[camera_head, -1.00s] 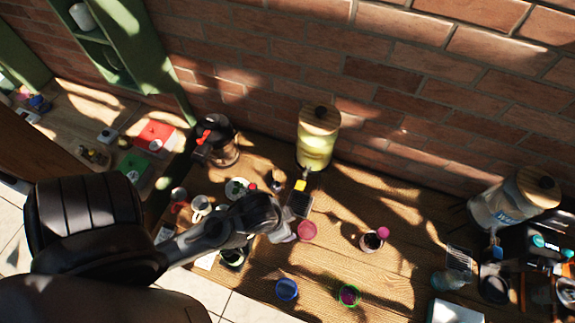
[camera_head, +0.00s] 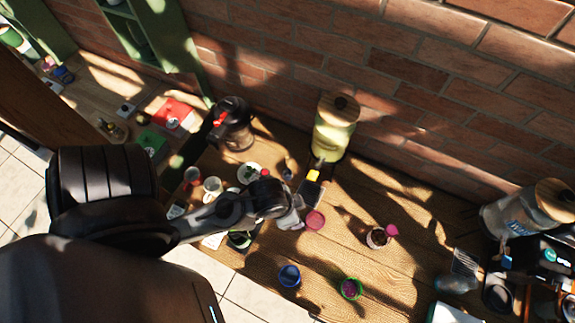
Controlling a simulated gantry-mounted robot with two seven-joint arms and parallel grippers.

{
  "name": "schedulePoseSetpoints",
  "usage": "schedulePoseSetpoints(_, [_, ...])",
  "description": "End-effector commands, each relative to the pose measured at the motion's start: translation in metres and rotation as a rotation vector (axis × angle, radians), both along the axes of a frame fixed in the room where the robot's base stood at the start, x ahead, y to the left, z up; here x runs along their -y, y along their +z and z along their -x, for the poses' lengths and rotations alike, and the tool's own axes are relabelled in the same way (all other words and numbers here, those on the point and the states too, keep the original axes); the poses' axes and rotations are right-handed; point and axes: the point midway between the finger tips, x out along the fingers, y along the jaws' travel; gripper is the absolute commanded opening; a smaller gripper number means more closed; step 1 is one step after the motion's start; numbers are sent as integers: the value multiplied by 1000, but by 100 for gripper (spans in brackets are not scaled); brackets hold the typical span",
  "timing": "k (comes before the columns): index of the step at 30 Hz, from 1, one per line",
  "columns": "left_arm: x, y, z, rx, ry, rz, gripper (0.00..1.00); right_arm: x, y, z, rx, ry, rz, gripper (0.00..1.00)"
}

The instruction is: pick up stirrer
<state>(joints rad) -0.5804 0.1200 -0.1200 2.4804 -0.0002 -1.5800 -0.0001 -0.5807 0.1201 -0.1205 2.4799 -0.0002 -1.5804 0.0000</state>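I cannot make out a stirrer for certain at this size. My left gripper (camera_head: 290,218) is over the wooden table (camera_head: 400,270), its dark arm coming in from the left. Its fingers are small and partly hidden by the wrist, so I cannot tell whether they are open or shut, or hold anything. A round pink item (camera_head: 315,220) is just right of it in the picture. A blue cup (camera_head: 289,276) and a green-rimmed cup (camera_head: 351,288) stand nearer the front edge. My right gripper is not in view.
A yellow drink dispenser (camera_head: 334,130) and a dark lidded jug (camera_head: 233,127) stand along the brick wall. A second dispenser (camera_head: 515,212) and crowded items are at right.

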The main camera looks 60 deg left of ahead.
Motion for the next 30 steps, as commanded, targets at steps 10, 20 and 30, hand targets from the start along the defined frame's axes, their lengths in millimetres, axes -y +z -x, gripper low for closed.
schedulePoseSetpoints(10, [0, 0, 0, 0, 0, 0, 65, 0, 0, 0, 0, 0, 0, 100])
schedulePoseSetpoints(20, [0, 0, 0, 0, 0, 0, 42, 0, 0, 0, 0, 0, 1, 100])
schedulePoseSetpoints(30, [0, -1, -4, 14, -9, -4, 42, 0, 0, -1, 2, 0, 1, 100])
